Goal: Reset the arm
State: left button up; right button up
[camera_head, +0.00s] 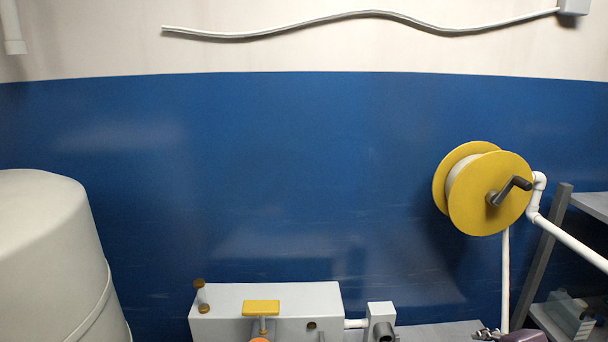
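Neither of my arms can be made out in the head view, and no gripper is clearly in sight. A small metallic piece (487,333) with a dark purple part (524,336) shows at the bottom edge, right of centre. It is cut off by the frame, and I cannot tell what it is.
A grey box (225,318) with a yellow handle (261,307) stands at the bottom centre. A large white tank (45,255) fills the left. A yellow reel (485,205) with a crank and white pipes is at the right, beside a shelf (592,204). The blue wall's middle is clear.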

jog(key=s+a+f+n+g, duration=0.2)
jog(key=s+a+f+n, duration=0.2)
jog(key=s+a+n, duration=0.45)
jog(key=s+a+f+n+g, duration=0.25)
jog(key=s+a+f, duration=0.25)
jog(key=s, duration=0.6)
jog(key=s+a+f+n+g, duration=0.1)
jog(key=s+a+f+n, duration=0.4)
jog(key=s, duration=0.4)
notch_tip(320, 180, down, 36)
jog(key=s+a+n+g+b, duration=0.1)
jog(key=s+n+b, duration=0.15)
jog(key=b, duration=0.55)
jog(key=s+d+f+g+b, duration=0.1)
jog(key=s+d+f+b, duration=0.2)
jog(key=s+f, duration=1.3)
notch_tip(320, 180, down, 4)
jog(key=b, duration=0.3)
jog(key=shift+s+f+b, duration=0.25)
jog(key=shift+s+b, duration=0.05)
jog(key=shift+m+g, duration=0.25)
